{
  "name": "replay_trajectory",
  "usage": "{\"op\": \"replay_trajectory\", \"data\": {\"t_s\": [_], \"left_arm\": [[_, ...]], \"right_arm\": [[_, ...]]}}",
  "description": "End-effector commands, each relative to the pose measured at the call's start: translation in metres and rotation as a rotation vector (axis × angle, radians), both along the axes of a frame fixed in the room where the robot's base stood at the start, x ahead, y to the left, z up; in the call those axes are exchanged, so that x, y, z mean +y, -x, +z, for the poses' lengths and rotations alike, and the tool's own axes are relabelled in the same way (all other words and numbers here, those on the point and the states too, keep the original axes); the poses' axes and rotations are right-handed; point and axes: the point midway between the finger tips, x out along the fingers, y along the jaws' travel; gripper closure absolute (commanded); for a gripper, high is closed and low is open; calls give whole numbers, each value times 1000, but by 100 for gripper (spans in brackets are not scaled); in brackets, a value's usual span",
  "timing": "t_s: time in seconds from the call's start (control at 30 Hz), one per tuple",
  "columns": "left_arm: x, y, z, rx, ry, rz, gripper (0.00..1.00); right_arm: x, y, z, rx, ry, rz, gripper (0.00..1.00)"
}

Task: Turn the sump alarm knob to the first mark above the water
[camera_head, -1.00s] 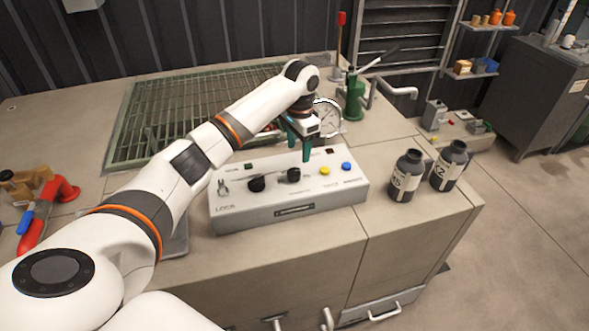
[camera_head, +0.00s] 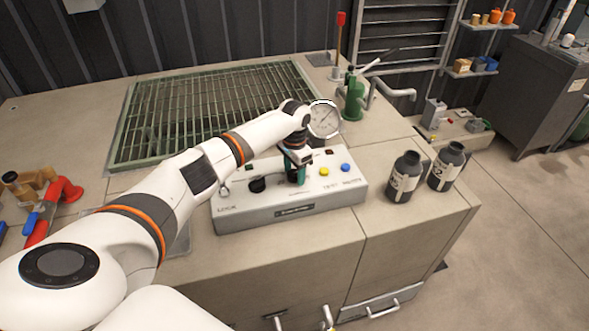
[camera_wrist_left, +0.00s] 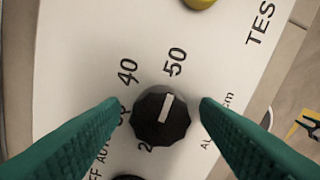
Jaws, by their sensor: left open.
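The control box (camera_head: 250,208) stands on the counter, with two dark knobs on top. My left gripper (camera_head: 296,176) is over the right-hand knob, hiding most of it. In the left wrist view, the black faceted knob (camera_wrist_left: 160,128) sits between the teal fingertips of my open left gripper (camera_wrist_left: 159,103); a gap shows on both sides. Its white pointer line points up, near the 50 mark (camera_wrist_left: 175,62). The 40 mark (camera_wrist_left: 128,71) is to its left; lower numbers are partly hidden by the left finger. No water level is readable. My right gripper is not in view.
The left dark knob (camera_head: 257,185), a yellow button (camera_head: 324,171) and a blue button (camera_head: 346,167) share the box top. A round gauge (camera_head: 324,119) and green pump (camera_head: 354,100) stand behind. Dark bottles (camera_head: 404,178) stand to the right. A grate (camera_head: 170,115) lies behind left.

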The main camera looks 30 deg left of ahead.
Motion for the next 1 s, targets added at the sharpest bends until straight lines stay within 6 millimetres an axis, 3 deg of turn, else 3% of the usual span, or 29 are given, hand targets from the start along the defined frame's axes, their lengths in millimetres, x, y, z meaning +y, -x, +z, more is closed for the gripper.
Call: {"op": "replay_trajectory", "data": {"t_s": [0.27,0.57,1.0], "left_arm": [[0,0,-2,-1,0,-1,44],[0,0,-2,-1,0,-1,88],[-1,0,1,0,3,113,88]], "right_arm": [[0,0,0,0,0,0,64],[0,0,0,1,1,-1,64],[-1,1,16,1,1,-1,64]]}}
